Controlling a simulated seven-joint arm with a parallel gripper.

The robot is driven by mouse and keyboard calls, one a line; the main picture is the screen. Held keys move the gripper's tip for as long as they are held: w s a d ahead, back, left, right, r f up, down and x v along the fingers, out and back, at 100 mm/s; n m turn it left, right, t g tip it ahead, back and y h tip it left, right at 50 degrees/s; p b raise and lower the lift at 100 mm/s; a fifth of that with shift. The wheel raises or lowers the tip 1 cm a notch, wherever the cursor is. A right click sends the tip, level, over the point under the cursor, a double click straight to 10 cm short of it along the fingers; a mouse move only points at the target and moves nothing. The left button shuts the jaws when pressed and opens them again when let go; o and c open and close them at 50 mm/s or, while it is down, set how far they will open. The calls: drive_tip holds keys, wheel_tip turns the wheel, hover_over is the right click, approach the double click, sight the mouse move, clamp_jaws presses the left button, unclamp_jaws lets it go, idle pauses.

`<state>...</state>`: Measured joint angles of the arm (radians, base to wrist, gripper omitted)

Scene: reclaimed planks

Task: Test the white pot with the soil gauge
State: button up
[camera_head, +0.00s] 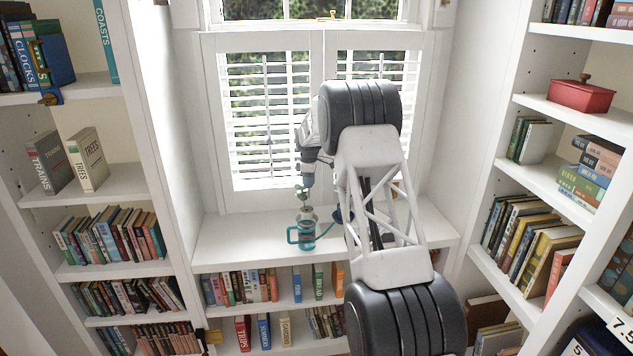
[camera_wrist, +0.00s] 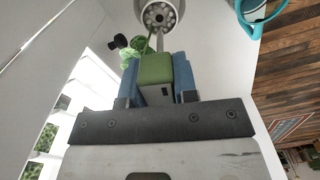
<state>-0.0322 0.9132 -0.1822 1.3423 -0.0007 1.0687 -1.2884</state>
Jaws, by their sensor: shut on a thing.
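My gripper (camera_wrist: 158,82) is shut on the green soil gauge (camera_wrist: 155,68), with a blue finger on each side of it. The gauge's thin metal probe points away from the gripper toward a round pale pot (camera_wrist: 146,15) with a dark, speckled inside. The probe overlaps the pot in the wrist view; I cannot tell whether its tip is in the soil. In the head view my gripper (camera_head: 307,180) points down above the window ledge, over a small pale pot (camera_head: 308,214) partly hidden behind a teal mug-like vessel. Green leaves (camera_wrist: 131,52) show beside the gauge.
The teal vessel (camera_head: 303,237) stands on the white ledge (camera_head: 235,240), close in front of the pot; it also shows in the wrist view (camera_wrist: 248,25). Bookshelves flank the ledge. Its left part is clear.

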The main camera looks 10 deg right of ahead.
drive_tip(key=shift+w+a+f, duration=0.15)
drive_tip(key=shift+w+a, duration=0.15)
drive_tip(key=shift+a, duration=0.2)
idle(0.3)
drive_tip(key=shift+f, duration=1.75)
drive_tip(key=shift+f, duration=2.35)
idle(1.3)
drive_tip(key=shift+r, duration=0.1)
drive_tip(key=shift+r, duration=2.9)
